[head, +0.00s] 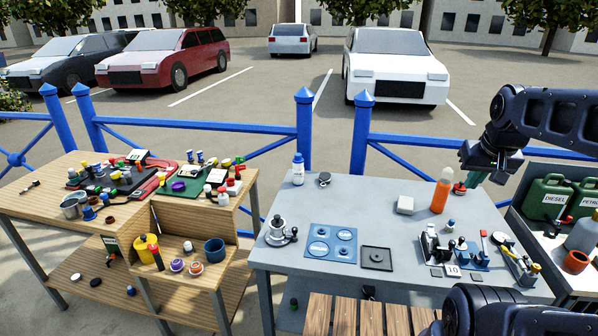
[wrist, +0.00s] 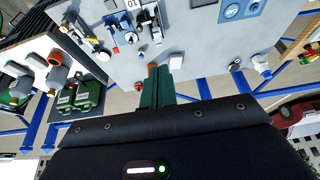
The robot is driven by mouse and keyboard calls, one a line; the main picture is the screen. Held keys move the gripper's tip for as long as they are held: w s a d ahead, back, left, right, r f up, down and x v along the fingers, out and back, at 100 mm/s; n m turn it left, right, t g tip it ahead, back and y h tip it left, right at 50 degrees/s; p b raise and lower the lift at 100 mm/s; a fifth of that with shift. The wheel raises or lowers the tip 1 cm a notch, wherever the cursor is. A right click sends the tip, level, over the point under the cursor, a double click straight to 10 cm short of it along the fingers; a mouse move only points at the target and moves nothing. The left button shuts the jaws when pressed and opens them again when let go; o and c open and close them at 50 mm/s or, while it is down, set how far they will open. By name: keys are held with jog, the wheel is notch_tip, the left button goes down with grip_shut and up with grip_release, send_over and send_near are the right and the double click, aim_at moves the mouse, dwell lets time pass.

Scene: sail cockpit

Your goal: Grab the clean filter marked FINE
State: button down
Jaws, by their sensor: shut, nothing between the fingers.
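My gripper (head: 472,178) is at the right of the head view, above the back right of the grey table. Its green fingers (wrist: 163,76) show shut and empty in the wrist view. I cannot read the word FINE on anything, so I cannot tell which thing is the filter. Small round items, one with a purple top (head: 177,265) and one orange and white (head: 196,268), sit on the wooden bench's lower shelf, far left of my gripper. A blue cup-like item (head: 214,250) stands beside them.
An orange bottle (head: 441,190) stands on the grey table (head: 385,215) close to my gripper. Blue plates (head: 331,243), a black tray (head: 376,258) and metal fixtures (head: 453,248) are also there. Green cans (head: 546,198) stand on the right. A blue railing (head: 303,130) runs behind.

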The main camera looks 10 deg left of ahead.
jog(key=c, duration=0.6)
grip_release()
